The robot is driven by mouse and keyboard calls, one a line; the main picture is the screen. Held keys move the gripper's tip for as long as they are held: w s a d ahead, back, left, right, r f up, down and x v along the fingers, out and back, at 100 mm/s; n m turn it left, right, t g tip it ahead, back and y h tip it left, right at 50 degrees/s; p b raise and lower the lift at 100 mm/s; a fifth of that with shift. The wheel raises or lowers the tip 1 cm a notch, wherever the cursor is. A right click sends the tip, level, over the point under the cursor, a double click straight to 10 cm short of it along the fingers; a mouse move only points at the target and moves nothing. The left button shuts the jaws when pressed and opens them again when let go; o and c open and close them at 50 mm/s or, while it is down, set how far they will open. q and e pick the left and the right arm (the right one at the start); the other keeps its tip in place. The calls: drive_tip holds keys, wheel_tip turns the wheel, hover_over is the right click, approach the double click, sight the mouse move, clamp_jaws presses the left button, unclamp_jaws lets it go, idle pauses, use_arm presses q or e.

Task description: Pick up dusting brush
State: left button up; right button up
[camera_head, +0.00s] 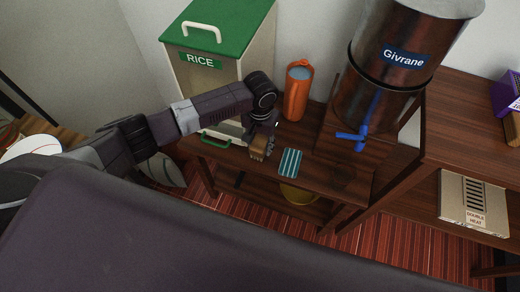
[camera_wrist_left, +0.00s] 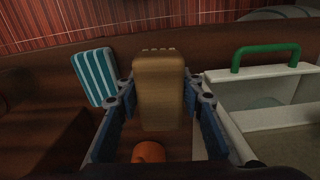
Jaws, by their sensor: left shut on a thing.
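The dusting brush (camera_wrist_left: 160,88) is a light brown wooden block with a row of small tufts at its end. It is between the fingers of my left gripper (camera_wrist_left: 160,112), which is shut on it. In the head view the brush (camera_head: 259,146) shows at the tip of my left gripper (camera_head: 264,138), over the front of the dark wooden shelf. I cannot tell whether the brush touches the shelf top. My right gripper is not in view.
A blue striped cloth (camera_head: 290,162) lies just right of the brush. A green-lidded rice bin (camera_head: 215,75) stands behind and left, an orange bottle (camera_head: 297,95) behind. A metal dispenser (camera_head: 385,85) with a blue tap stands right. A yellow bowl (camera_head: 298,195) is below.

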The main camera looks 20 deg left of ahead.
use_arm(q)
drive_tip(key=shift+s+d+r, duration=0.2)
drive_tip(key=shift+r, duration=0.35)
drive_tip(key=shift+s+d+r, duration=0.15)
drive_tip(key=shift+s+r, duration=0.05)
drive_tip(key=shift+r, duration=0.35)
drive_tip(key=s+d+b, duration=0.1)
drive_tip(key=s+d, duration=1.1)
drive_tip(key=s, duration=0.1)
drive_tip(key=shift+s+d, duration=0.3)
drive_tip(key=shift+d, duration=0.05)
